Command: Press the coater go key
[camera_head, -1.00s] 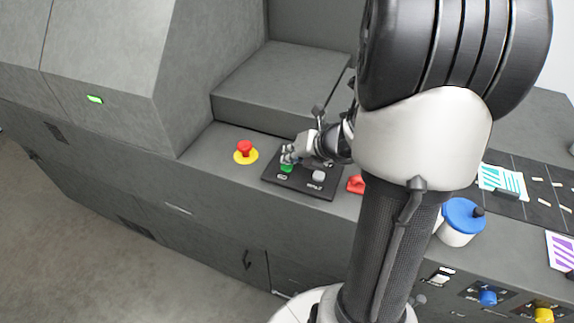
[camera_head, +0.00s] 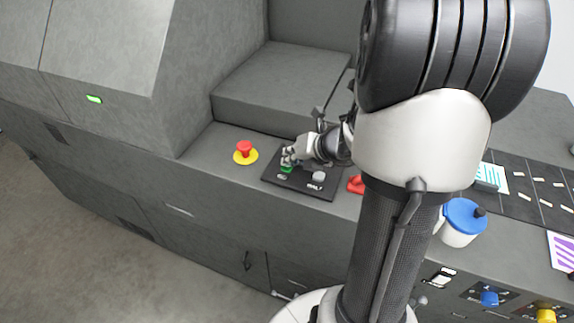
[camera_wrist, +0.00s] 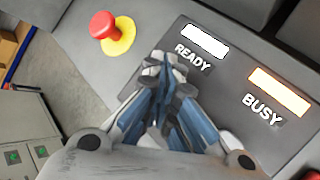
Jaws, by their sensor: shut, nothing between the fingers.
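The dark key panel (camera_head: 304,187) lies on the grey coater's ledge. A green key (camera_head: 287,169) shows on its left part and a grey key (camera_head: 318,176) to its right. My gripper (camera_head: 287,159) is shut and empty, its fingertips right at the green key; I cannot tell whether they touch it. In the wrist view my gripper (camera_wrist: 165,65) points at the panel and hides the green key. A white READY lamp (camera_wrist: 204,41) and a glowing orange BUSY lamp (camera_wrist: 279,92) show there.
A red mushroom button on a yellow base (camera_head: 244,152) stands left of the panel. A red part (camera_head: 356,184) lies close to its right. A blue-lidded pot (camera_head: 462,222) and a dark belt (camera_head: 522,200) with printed sheets are further right.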

